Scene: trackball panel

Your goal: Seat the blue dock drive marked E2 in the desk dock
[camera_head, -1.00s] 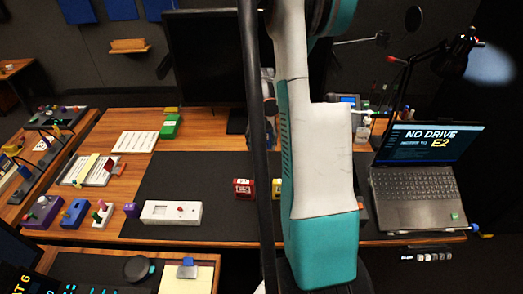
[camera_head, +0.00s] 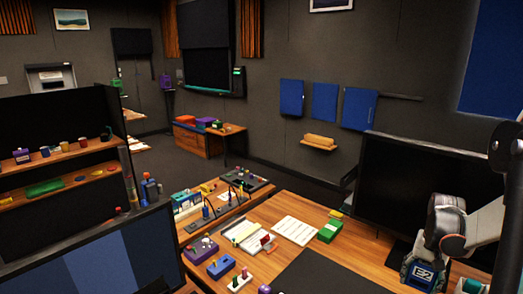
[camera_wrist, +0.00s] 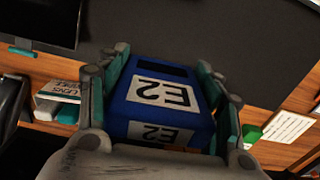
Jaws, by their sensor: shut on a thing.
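The blue drive marked E2 (camera_wrist: 165,92) sits between the fingers of my gripper (camera_wrist: 168,88) in the wrist view. Its two white labels face the camera, reading upside down. My gripper is shut on it, with pads against both sides. In the head view the E2 label of the drive (camera_head: 423,273) shows at the lower right, below my wrist, in front of the dark monitor. The drive appears held up off the desk. I cannot make out the desk dock in either current view.
The black monitor (camera_head: 412,190) stands close behind my gripper. A green box (camera_head: 330,231) and a white printed sheet (camera_head: 295,230) lie on the wooden desk to the left. The black desk mat (camera_head: 315,277) looks bare where it shows. Another monitor (camera_head: 95,258) fills the lower left.

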